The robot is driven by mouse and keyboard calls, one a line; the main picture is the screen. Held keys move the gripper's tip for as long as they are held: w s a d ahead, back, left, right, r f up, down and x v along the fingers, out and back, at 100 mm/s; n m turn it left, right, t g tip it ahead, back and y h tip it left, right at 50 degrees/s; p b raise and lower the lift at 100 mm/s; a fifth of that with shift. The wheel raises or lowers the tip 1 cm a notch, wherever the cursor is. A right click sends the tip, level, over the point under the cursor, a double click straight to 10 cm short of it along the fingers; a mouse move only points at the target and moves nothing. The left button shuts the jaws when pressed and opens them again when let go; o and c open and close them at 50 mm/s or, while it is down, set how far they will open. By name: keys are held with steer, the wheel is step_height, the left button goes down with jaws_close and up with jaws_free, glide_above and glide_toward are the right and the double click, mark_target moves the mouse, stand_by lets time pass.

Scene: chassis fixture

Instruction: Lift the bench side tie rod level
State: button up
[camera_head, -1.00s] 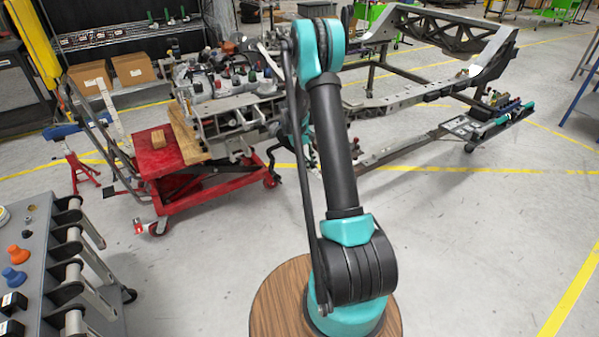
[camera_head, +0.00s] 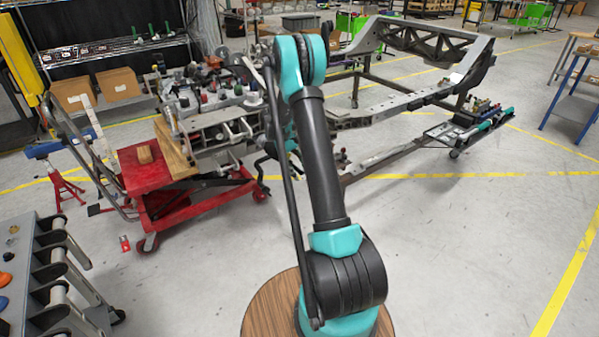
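A metal chassis frame (camera_head: 372,108) stands behind my arm and runs from centre left to upper right. Its left end carries a cluster of mechanical parts (camera_head: 210,100) over a red lift table (camera_head: 148,172). I cannot pick out the bench side tie rod with certainty among the dark bars and brackets there. My teal and black arm rises in the middle of the picture and covers part of the chassis. My gripper is hidden behind the arm, so I cannot see its fingers or whether it holds anything.
A grey cart (camera_head: 45,280) with rollers stands close at lower left. A red jack stand (camera_head: 65,190) is left of the lift table. A blue-legged table (camera_head: 575,95) stands at far right. The floor on the right and front right is clear.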

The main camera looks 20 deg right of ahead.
steer(key=v, duration=1.2)
